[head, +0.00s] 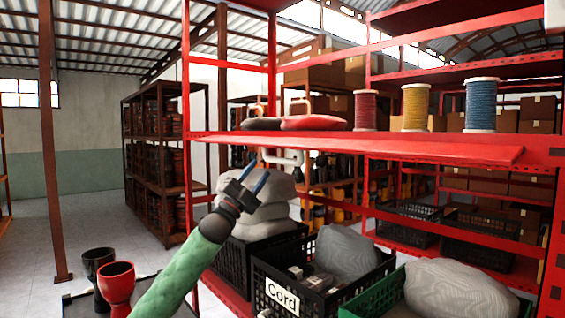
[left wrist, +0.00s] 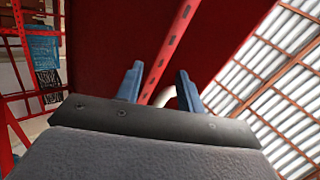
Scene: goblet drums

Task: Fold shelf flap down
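The red shelf flap (head: 400,149) sticks out roughly level from the front of the red rack, at the height of the shelf with the spools. A pale curved hook or bracket (head: 288,159) shows under its left part. My left gripper (head: 254,177), with blue fingers, is just below the flap's left part, near this bracket, and points up. In the left wrist view its fingers (left wrist: 160,85) are apart, with the dark red underside (left wrist: 110,35) above. A pale piece (left wrist: 170,98) shows between or behind them; contact cannot be told. My right gripper is not in view.
Red, yellow and blue spools (head: 479,105) and red and dark flat bundles (head: 314,122) stand on the shelf. Below are black crates (head: 283,290), a green crate (head: 385,300) and grey sacks (head: 455,290). Two goblet drums (head: 117,284) stand at lower left.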

